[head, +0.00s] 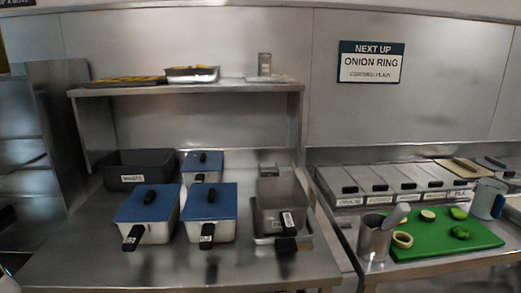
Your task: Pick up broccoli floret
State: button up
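A dark green, bumpy piece that looks like the broccoli floret (460,233) lies on the right part of a bright green cutting board (440,248) at the right of the head view. A lighter green piece (458,213) lies just behind it; it is too small to tell what it is. A pale round slice (428,215) and a tan ring (402,240) also lie on the board.
A metal cup (375,240) with a utensil stands at the board's left edge. A clear jug (485,200) stands behind its right side. Lidded bins (385,182) line the back. Blue-lidded fryer pans (208,205) and a dark waste bin (140,170) fill the left counter.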

aim_at(459, 232)
jog(key=z, duration=1.55)
